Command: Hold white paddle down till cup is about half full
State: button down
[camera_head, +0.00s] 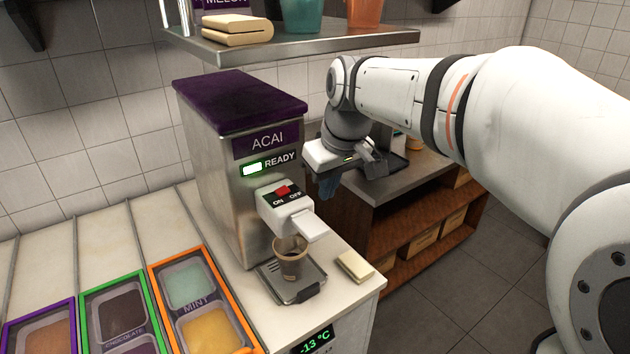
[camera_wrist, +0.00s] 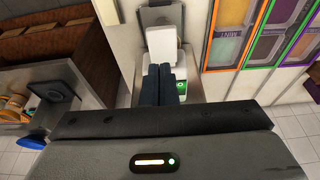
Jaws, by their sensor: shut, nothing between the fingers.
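The acai machine (camera_head: 245,200) stands on the counter with a lit green READY light. Its white paddle (camera_head: 312,227) sticks out below the red ON/OFF switch (camera_head: 283,190). A small brownish cup (camera_head: 291,262) stands upright on the drip tray (camera_head: 296,292) under the spout. I cannot tell its fill level. My gripper (camera_head: 328,188) is right of the machine, higher than and behind the paddle, apart from it. In the wrist view its dark blue fingers (camera_wrist: 162,84) are together and empty.
Topping tubs with an orange rim (camera_head: 205,335) and a green rim (camera_head: 88,305) lie left of the machine. A folded cloth (camera_head: 354,265) lies right of the drip tray. A metal shelf (camera_head: 300,46) hangs above. A wooden shelf unit (camera_head: 425,225) stands behind at right.

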aim_at(314, 227)
jog(key=shift+a+r, duration=0.15)
jog(key=shift+r, duration=0.1)
jog(key=shift+w+f, duration=0.1)
jog(key=p+x, duration=0.1)
jog(key=x, duration=0.8)
jog(key=shift+w+a+f, duration=0.1)
jog(key=shift+f, duration=0.25)
jog(key=shift+a+f, duration=0.1)
jog(key=shift+f, duration=0.05)
